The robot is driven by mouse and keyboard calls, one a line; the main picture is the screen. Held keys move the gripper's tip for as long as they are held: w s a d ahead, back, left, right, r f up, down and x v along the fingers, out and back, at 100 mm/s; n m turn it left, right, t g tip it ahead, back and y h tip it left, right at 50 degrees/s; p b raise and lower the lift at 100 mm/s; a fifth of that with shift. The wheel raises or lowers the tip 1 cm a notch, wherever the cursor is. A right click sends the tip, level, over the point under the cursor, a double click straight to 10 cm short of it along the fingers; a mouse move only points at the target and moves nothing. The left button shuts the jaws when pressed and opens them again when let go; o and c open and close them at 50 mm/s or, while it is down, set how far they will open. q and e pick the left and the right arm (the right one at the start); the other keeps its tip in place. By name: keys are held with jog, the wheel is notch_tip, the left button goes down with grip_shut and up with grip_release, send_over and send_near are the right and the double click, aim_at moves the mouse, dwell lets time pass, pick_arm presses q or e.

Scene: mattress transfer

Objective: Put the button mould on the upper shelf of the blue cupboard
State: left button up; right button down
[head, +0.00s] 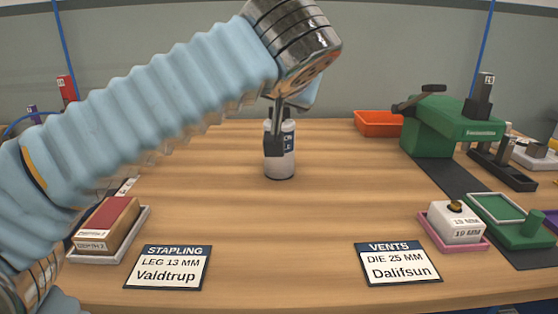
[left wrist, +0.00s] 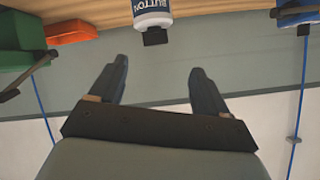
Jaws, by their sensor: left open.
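A white bottle (head: 284,165) with a dark blue label stands upright mid-table. In the left wrist view the bottle (left wrist: 152,17) shows inverted at the top edge, its label reading "BUTTON" and its cap dark. I cannot tell if it is the button mould. My left gripper (head: 275,146) overlaps the bottle's upper part in the head view. In the left wrist view the gripper (left wrist: 160,70) is open, with nothing between its fingers; the bottle is beyond the tips. A white block (head: 456,223) marked "19 MM" sits in a pink tray at the right. My right gripper and the blue cupboard are not visible.
A green press (head: 433,128) and an orange bin (head: 379,123) stand at the back right. A red-topped box (head: 107,222) lies in a tray at the left. Cards reading "STAPLING" (head: 168,267) and "VENTS" (head: 398,264) lie in front. The wood between them is clear.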

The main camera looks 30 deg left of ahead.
pick_arm(q)
jog(key=w+a+f+n, duration=0.1)
jog(key=w, duration=0.2)
jog(key=w+a+f+n, duration=0.1)
jog(key=w+a+f, duration=0.1)
jog(key=w, duration=0.1)
jog(key=w+a+f+n, duration=0.1)
jog(key=w+a+f, duration=0.1)
jog(key=w, duration=0.1)
jog(key=shift+w+a+f+n+t, duration=0.25)
jog(key=shift+w+n+t, duration=0.05)
jog(key=shift+w+t, duration=0.1)
jog(key=shift+c, duration=0.2)
grip_shut()
jog(key=shift+r, duration=0.1)
